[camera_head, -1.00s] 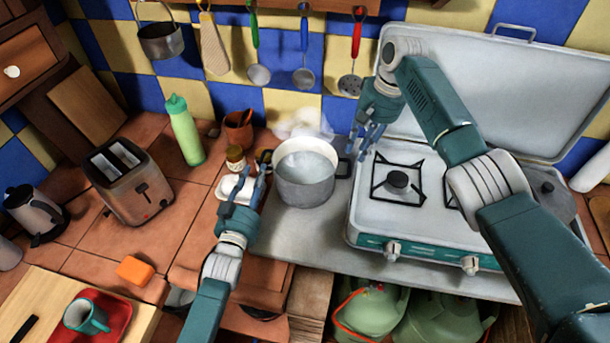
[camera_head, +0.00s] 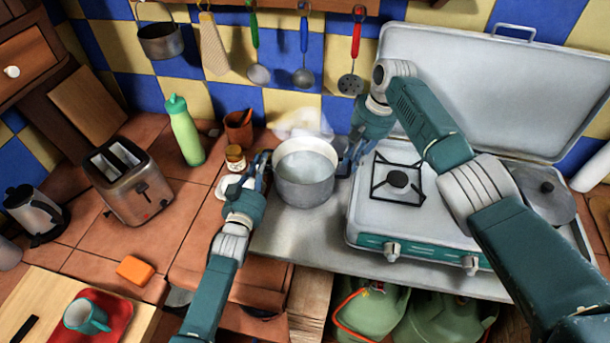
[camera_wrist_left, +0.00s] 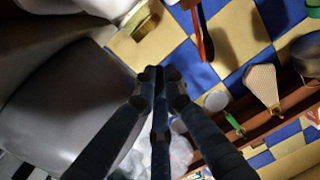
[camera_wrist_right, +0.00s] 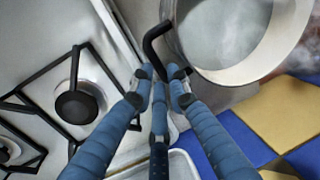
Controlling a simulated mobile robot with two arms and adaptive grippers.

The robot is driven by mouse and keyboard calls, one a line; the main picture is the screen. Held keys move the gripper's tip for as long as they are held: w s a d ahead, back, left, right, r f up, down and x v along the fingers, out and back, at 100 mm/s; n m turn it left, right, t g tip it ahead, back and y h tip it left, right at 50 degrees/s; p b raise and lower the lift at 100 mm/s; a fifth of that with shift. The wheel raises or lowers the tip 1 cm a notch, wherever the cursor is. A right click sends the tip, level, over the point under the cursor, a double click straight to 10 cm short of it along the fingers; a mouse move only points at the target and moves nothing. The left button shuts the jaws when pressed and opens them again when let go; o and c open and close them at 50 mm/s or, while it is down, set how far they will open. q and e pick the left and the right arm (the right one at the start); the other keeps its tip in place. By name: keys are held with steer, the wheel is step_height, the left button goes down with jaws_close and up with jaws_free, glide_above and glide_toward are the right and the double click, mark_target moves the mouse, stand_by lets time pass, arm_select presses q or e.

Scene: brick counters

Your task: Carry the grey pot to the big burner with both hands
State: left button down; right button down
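The grey pot (camera_head: 303,190) stands upright on the grey counter, left of the stove. My left gripper (camera_head: 262,165) is at its left side, fingers drawn together where the left handle is. The pot's wall fills the left of the left wrist view (camera_wrist_left: 70,110); the handle is hidden there. My right gripper (camera_head: 352,158) is at the right side. In the right wrist view its fingers (camera_wrist_right: 162,78) close around the pot's black handle (camera_wrist_right: 152,42). The big burner (camera_head: 398,180) on the stove is bare and also shows in the right wrist view (camera_wrist_right: 77,102).
The stove (camera_head: 420,224) has its lid raised behind and a round grey lid (camera_head: 546,190) on its right part. A small jar (camera_head: 235,158) and brown cup (camera_head: 238,130) stand left of the pot. Utensils hang above. A toaster (camera_head: 130,183) stands further left.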

arm_select(q)
steer(key=shift+f, duration=0.1)
steer(key=shift+w+r, duration=0.15)
steer(key=shift+r, duration=0.25)
steer(key=shift+w+r+p, duration=0.1)
steer(key=shift+r+p, duration=0.45)
steer(key=shift+p, duration=0.25)
step_height(320, 180, up, 4)
steer(key=p, duration=0.3)
steer(key=shift+f+p, duration=0.15)
steer(key=shift+p, duration=0.15)
